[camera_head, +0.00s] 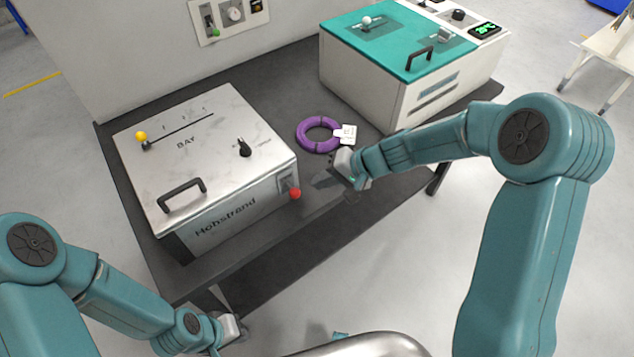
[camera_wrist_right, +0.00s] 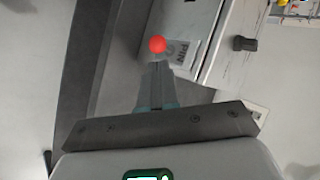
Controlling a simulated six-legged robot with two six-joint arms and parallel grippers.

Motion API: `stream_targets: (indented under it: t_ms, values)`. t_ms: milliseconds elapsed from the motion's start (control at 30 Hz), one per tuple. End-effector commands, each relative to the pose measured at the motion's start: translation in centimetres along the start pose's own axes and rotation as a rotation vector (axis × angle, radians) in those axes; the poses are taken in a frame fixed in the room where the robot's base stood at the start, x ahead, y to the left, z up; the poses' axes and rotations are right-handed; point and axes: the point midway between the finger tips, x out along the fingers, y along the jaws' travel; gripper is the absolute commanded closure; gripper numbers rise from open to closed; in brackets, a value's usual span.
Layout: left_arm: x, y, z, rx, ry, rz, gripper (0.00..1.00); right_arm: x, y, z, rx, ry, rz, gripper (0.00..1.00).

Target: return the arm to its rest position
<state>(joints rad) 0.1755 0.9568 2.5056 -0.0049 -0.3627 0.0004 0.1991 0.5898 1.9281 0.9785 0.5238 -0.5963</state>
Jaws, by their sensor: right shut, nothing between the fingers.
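My right gripper (camera_head: 324,181) comes in from the right and hangs over the front edge of the dark table, between the steel box and the purple cable coil. In the right wrist view its fingers (camera_wrist_right: 157,82) are together with nothing between them. The red knob (camera_head: 295,194) on the steel box shows just past the fingertips in the right wrist view (camera_wrist_right: 157,44); I cannot tell whether they touch. My left gripper (camera_head: 232,328) is low at the bottom, in front of the table; its fingers are not clear.
The steel box (camera_head: 240,178) stands on the table (camera_head: 285,87) at the left. A purple coil (camera_head: 303,135) with a white tag lies at the middle. A white box with a green top (camera_head: 385,55) stands at the back right. Floor is open in front.

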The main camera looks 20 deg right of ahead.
Motion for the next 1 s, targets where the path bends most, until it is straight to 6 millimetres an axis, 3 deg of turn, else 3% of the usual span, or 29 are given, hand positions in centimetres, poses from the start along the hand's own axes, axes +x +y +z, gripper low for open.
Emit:
stream_targets:
  t_ms: [333, 600, 833, 933, 1000]
  values:
    - [0.9, -0.3, -0.1, -0.001, 0.001, 0.000, 1.00, -6.4, -0.1, -0.2, 0.000, 0.005, 0.000, 1.00]
    - [1.0, -0.4, -0.1, -0.001, 0.000, 0.000, 1.00, -8.4, -0.2, -0.1, 0.000, 0.000, 0.001, 1.00]
    - [1.0, -0.4, -0.1, -0.001, 0.001, 0.000, 1.00, -7.7, 0.7, 0.3, 0.006, -0.009, 0.025, 1.00]
    - [1.0, -0.4, 0.0, -0.001, 0.000, 0.000, 1.00, -5.0, 3.8, 2.0, 0.018, -0.040, 0.115, 1.00]
    - [1.0, -0.4, 0.0, -0.001, 0.000, 0.000, 1.00, -2.2, 7.4, 4.2, 0.016, -0.069, 0.217, 1.00]
